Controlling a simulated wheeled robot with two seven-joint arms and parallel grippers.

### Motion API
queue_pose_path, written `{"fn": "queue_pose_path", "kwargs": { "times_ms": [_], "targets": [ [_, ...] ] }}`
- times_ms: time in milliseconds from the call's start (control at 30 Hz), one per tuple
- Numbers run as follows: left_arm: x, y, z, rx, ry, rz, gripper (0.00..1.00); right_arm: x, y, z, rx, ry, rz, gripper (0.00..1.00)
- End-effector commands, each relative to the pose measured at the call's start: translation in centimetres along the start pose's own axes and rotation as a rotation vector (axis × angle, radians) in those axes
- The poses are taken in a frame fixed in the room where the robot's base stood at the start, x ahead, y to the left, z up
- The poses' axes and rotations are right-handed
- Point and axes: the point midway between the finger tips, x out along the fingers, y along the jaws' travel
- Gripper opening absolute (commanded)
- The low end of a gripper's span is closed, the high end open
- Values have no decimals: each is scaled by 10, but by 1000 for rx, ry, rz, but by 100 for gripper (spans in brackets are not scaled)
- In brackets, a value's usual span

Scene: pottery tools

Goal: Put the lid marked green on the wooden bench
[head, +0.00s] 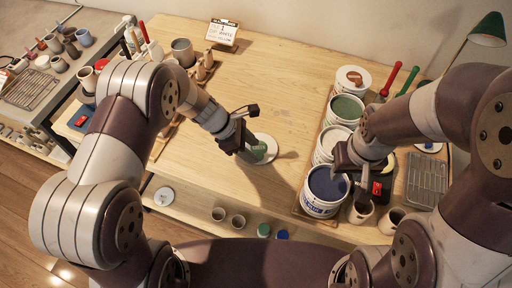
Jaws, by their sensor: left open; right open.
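A round white lid with a green mark (268,142) is at the middle of the wooden bench (285,75), near its front edge. It looks flat on the bench top, but I cannot tell whether it fully touches. My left gripper (250,152) is open right at the lid's left side, its fingers partly covering the lid. My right gripper (362,188) is open at the right, above a small dark cup (361,212) and beside the blue glaze bucket (326,188). My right arm hides part of the things there.
Buckets with green (346,108) and brown-marked (352,78) tops stand in a row on the right. A wire rack (427,178) is at the far right. A sign (222,33) stands at the back. The bench's middle is clear.

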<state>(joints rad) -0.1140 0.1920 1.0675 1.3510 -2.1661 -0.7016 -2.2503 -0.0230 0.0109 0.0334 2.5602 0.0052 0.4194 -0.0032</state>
Motion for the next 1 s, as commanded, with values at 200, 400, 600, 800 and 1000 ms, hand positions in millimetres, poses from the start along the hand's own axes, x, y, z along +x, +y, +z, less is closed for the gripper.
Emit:
{"fn": "queue_pose_path", "kwargs": {
  "times_ms": [200, 400, 600, 800, 1000],
  "targets": [
    [-68, 1, 6, -2, 0, 4, 49, -49, 0, -6, 0, 1, 0, 43],
    [-90, 0, 2, 0, -1, 2, 49, -60, 0, -7, 0, 1, 0, 43],
    [-96, 10, 6, -114, -13, 58, 49, -59, 0, -7, 0, 0, 0, 43],
    [-162, 70, 17, -1259, -242, 491, 49, -59, 0, -7, 0, 0, 0, 43],
    [-230, 18, -33, -2833, -772, 818, 49, -59, 0, -7, 0, 0, 0, 43]
  ]
}}
